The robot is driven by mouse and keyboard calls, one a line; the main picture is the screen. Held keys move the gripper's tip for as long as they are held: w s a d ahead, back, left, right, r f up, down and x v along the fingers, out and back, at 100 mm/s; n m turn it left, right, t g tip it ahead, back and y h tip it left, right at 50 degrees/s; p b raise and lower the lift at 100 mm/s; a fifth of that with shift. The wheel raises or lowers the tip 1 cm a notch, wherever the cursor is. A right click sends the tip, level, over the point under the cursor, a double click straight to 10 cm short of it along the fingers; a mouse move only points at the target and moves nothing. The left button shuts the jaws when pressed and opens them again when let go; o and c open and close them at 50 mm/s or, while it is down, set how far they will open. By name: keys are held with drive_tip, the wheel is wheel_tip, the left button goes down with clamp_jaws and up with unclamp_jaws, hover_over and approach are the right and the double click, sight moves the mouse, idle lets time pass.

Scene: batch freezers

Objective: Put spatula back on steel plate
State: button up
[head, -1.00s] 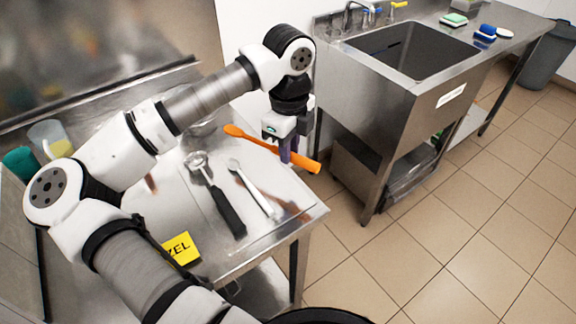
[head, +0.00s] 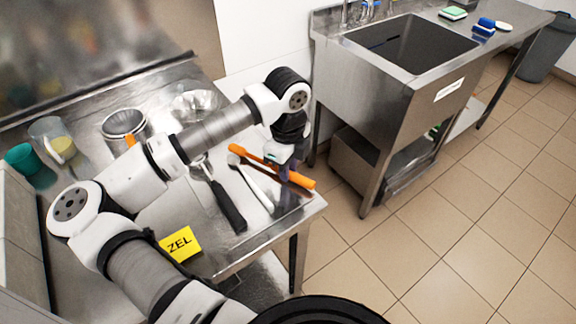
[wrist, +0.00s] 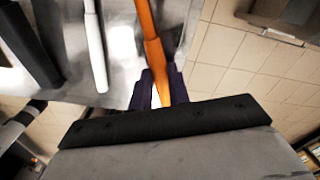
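The orange spatula (head: 307,182) lies crosswise over the right end of the steel table, close above or on the steel surface. Contact cannot be told. My gripper (head: 283,172) points down at its handle. In the wrist view, the orange handle (wrist: 153,50) runs between the dark fingers (wrist: 160,80), which look closed around it, with a light gap beside the handle near the palm. The steel plate (head: 236,193) seems to be the flat shiny sheet under the utensils; its edges are hard to make out among reflections.
A white-handled utensil (head: 258,188) and a black-handled scoop (head: 230,208) lie left of the spatula. A yellow ZEL sign (head: 180,243) is near the front edge. A sink (head: 410,45) stands right, across a floor gap.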

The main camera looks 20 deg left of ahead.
drive_tip(key=o, duration=0.5)
drive_tip(key=shift+c, duration=0.2)
drive_tip(key=shift+r, duration=0.15)
wheel_tip(320, 180, up, 12)
drive_tip(key=b, duration=0.2)
